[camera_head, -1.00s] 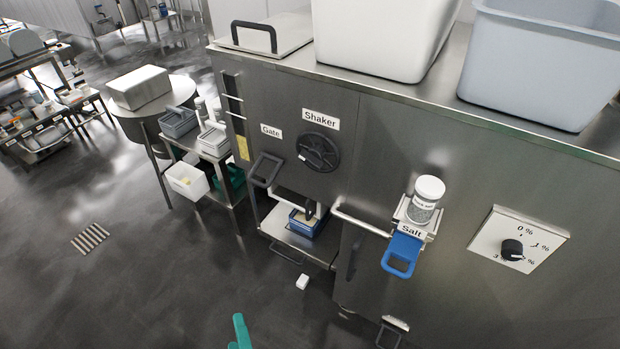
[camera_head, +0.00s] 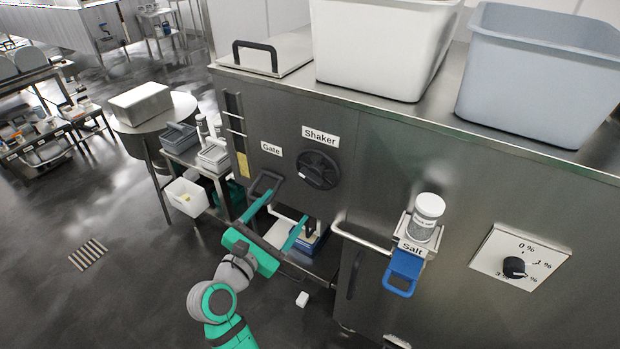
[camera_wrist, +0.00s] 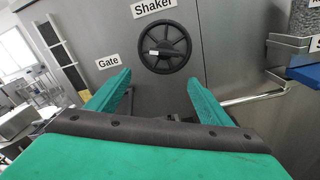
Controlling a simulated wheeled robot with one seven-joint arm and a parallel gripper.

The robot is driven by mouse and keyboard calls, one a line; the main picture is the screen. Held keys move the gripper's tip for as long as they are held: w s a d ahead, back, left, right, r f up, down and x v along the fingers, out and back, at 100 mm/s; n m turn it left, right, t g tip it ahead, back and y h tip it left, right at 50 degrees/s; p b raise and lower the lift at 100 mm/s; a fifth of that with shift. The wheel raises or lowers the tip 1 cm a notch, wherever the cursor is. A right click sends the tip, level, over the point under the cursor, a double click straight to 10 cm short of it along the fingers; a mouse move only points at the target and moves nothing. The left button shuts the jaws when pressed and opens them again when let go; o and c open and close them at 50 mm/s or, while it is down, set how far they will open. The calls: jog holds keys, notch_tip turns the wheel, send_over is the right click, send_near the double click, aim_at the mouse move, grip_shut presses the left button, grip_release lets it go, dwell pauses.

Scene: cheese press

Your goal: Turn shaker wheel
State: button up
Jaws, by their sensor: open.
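The shaker wheel (camera_head: 318,170) is a dark round spoked wheel on the steel front of the machine, under the "Shaker" label (camera_head: 320,136). In the wrist view the wheel (camera_wrist: 166,47) is above the gap between my fingers, with a small white mark on one spoke. My gripper (camera_head: 281,216) is green, open and empty. In the head view it is below and left of the wheel, apart from it. In the wrist view its fingers (camera_wrist: 158,85) point toward the panel on either side below the wheel.
The gate handle (camera_head: 266,184) is close beside my left finger. A blue and white box stands in the opening behind my gripper. A rail (camera_head: 362,241) and the salt shaker (camera_head: 429,211) with a blue handle (camera_head: 404,274) are to the right. A small white block (camera_head: 302,299) lies on the floor.

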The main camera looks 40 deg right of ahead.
aim_at(309, 179)
jog(key=shift+g+h, duration=0.3)
jog(key=shift+g, duration=0.1)
jog(key=x, duration=0.4)
jog(key=r+x, duration=0.1)
jog(key=x, duration=0.3)
jog(key=s+r+x, duration=0.1)
jog(key=x, duration=0.3)
jog(key=shift+d, duration=0.1)
jog(key=c, duration=1)
jog(key=shift+c, duration=0.2)
jog(key=shift+m, duration=0.3)
